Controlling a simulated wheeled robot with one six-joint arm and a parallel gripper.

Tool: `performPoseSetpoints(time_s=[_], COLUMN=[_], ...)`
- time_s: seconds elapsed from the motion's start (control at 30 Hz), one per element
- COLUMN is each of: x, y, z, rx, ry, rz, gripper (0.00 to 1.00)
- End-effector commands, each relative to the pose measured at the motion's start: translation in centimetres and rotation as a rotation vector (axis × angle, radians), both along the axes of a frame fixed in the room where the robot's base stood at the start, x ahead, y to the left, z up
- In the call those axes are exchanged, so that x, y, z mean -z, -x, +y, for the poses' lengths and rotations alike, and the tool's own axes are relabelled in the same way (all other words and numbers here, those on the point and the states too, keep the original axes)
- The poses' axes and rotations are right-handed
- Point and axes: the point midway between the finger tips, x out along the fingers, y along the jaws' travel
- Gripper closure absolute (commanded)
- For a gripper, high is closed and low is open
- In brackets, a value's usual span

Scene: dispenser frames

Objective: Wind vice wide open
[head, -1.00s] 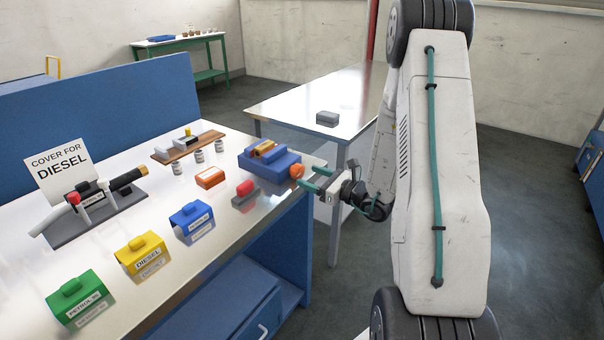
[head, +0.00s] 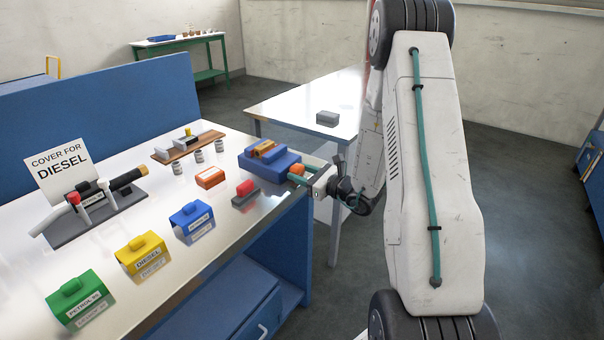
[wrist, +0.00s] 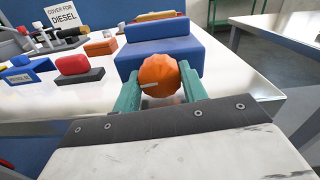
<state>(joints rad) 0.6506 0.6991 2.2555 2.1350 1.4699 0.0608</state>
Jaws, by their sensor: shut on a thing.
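The blue vice (head: 268,162) stands at the bench's right edge with an orange-brown piece (head: 264,147) on top. Its orange knob (head: 297,169) faces my arm, and the knob (wrist: 159,75) is large in the wrist view. My gripper (head: 301,174) is at the knob, with its green fingers on both sides of it. In the wrist view my gripper (wrist: 160,88) is shut on the knob, which bears a small pale mark. The vice body (wrist: 160,48) is behind the knob there. I cannot tell how wide the vice's jaws stand.
A red-and-grey block (head: 246,194) and an orange box (head: 210,177) stand left of the vice. Blue, yellow and green labelled covers line the bench front. A second table (head: 300,105) with a grey box (head: 327,118) stands behind.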

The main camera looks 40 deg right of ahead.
Motion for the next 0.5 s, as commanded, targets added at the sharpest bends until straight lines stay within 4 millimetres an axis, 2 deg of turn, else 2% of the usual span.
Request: performPoseSetpoints(time_s=[0.2,0.5], x=[0.0,0.0], y=[0.02,0.02], z=[-0.03,-0.04], rx=[0.0,0.0], ry=[0.165,0.203], rz=[-0.06,-0.074], gripper=[0.8,0.8])
